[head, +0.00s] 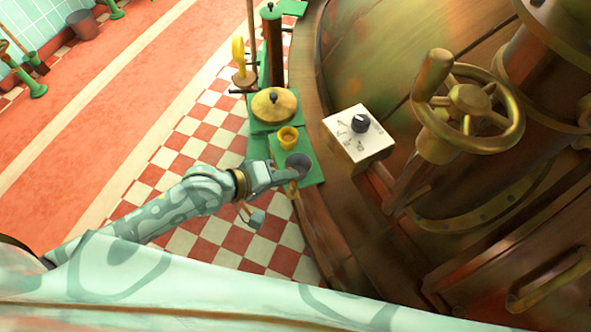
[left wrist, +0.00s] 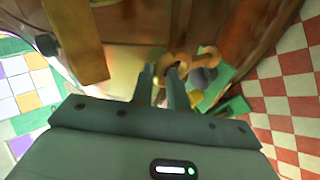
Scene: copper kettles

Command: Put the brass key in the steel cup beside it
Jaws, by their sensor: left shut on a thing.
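The steel cup (head: 298,161), a small grey round cup, stands on a green ledge beside the big copper kettle. My left gripper (head: 289,174) is at the near side of the cup, shut on the brass key (head: 292,188), which shows just below the fingers. In the left wrist view the brass key (left wrist: 207,56) sticks out past my left fingers (left wrist: 163,80), and the grey cup (left wrist: 204,76) is partly hidden behind it. I cannot tell whether the key touches the cup. My right gripper is in neither view.
A small yellow cup (head: 288,138) stands close behind the steel cup. A round brass lid (head: 273,104) lies farther back. A white box with a black knob (head: 359,132) is on the kettle at the right, with a brass handwheel (head: 467,104) beyond.

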